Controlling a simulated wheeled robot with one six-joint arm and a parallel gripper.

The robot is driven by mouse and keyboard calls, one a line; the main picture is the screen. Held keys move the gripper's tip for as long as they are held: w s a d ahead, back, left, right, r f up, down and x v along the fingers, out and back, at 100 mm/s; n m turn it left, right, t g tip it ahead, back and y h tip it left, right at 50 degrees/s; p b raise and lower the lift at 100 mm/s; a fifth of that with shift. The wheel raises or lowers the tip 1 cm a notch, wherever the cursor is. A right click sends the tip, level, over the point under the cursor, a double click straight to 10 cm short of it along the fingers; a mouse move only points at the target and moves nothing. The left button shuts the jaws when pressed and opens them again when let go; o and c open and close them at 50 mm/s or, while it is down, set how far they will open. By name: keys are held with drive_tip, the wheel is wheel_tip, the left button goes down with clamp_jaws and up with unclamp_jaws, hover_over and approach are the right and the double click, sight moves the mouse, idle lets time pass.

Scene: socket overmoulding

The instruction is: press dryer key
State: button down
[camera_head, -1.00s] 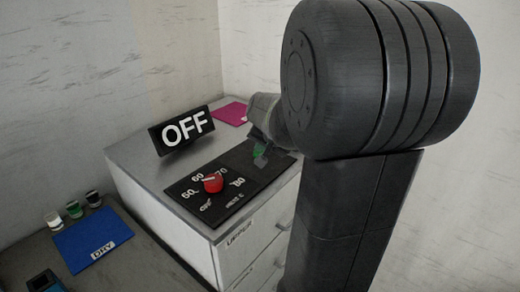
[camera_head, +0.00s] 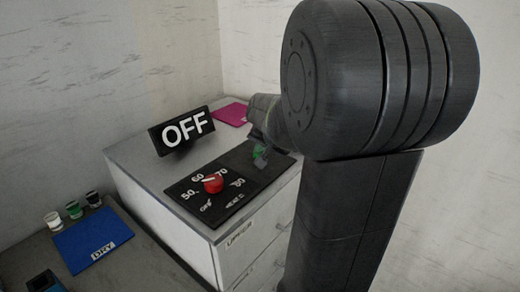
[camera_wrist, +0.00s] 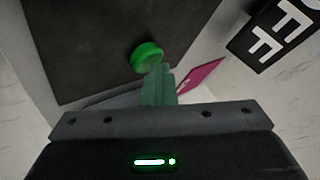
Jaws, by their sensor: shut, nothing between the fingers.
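A round green key (camera_wrist: 147,55) sits on the dark control panel (camera_wrist: 100,40) in the wrist view. It also shows in the head view (camera_head: 260,152), partly hidden by my gripper. My gripper (camera_wrist: 160,72) is shut and empty, its fingertips right beside the green key; I cannot tell whether they touch it. On the same panel in the head view, a red knob (camera_head: 213,183) stands among temperature marks. A black sign reading OFF (camera_head: 182,131) stands on the cabinet top behind the panel.
The panel lies on a grey cabinet (camera_head: 135,150) with drawers below. A magenta sheet (camera_head: 230,114) lies at its back. On the lower surface at left are a blue DRY mat (camera_head: 80,250), several small cups (camera_head: 73,209) and a dark blue-topped object (camera_head: 45,282).

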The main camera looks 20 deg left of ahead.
drive_tip(key=shift+s+f, duration=0.1)
drive_tip(key=shift+f, duration=0.25)
drive_tip(key=shift+s+f+b, duration=0.1)
drive_tip(key=shift+f+b, duration=0.35)
drive_tip(key=shift+b, duration=0.1)
drive_tip(key=shift+r, duration=0.2)
idle(0.5)
drive_tip(key=r+p, duration=0.1)
drive_tip(key=r, duration=0.1)
drive_tip(key=r+p, duration=0.4)
drive_tip(key=shift+w+r, duration=0.2)
drive_tip(key=shift+w, duration=0.05)
idle(1.0)
